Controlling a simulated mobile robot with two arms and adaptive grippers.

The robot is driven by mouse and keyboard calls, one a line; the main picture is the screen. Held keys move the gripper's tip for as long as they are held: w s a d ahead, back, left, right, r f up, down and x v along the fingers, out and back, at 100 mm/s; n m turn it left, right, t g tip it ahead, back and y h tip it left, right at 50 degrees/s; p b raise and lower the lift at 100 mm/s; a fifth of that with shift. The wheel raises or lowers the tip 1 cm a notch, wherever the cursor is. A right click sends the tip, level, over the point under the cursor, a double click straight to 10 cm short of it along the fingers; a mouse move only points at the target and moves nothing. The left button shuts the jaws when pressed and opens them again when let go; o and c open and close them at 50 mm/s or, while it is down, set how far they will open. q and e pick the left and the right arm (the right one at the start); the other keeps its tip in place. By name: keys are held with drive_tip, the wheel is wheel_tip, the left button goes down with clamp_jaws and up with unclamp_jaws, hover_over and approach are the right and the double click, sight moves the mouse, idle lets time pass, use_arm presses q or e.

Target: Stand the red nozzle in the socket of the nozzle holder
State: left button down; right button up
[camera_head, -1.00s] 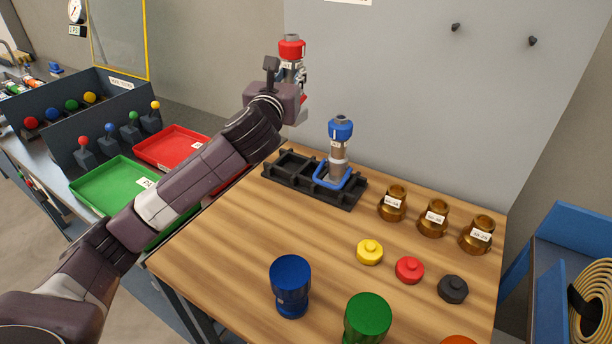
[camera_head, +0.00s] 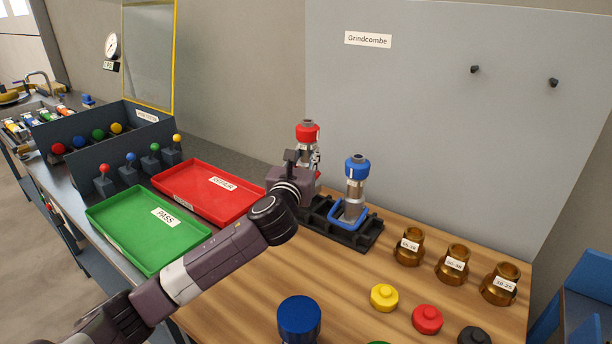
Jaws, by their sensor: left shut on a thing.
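The red nozzle (camera_head: 307,131) has a red collar and a grey metal body. It is upright above the left part of the black nozzle holder (camera_head: 365,236). My left gripper (camera_head: 313,165) is shut on the red nozzle, and the gripper and wrist hide its lower part. I cannot tell whether its base is inside a socket or above it. A blue nozzle (camera_head: 357,168) with a blue handle stands upright in the holder, just right of the red one. My right gripper is not in view.
Brass fittings (camera_head: 455,263) stand right of the holder, with yellow (camera_head: 384,297) and red (camera_head: 427,319) caps in front. A blue cylinder (camera_head: 299,318) is at the front edge. Green (camera_head: 139,263) and red (camera_head: 173,183) trays lie left. Bare wood lies in front of the holder.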

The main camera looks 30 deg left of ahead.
use_arm(q)
drive_tip(key=shift+f, duration=0.45)
drive_tip(key=shift+f+b, duration=0.3)
drive_tip(key=shift+f, duration=1.65)
drive_tip(key=c, duration=1.6)
unclamp_jaws()
drive_tip(key=shift+f, duration=0.2)
drive_tip(key=shift+s+r, duration=0.1)
drive_tip(key=v, duration=1.2)
drive_tip(key=shift+d+b, duration=0.1)
drive_tip(key=shift+b, duration=0.25)
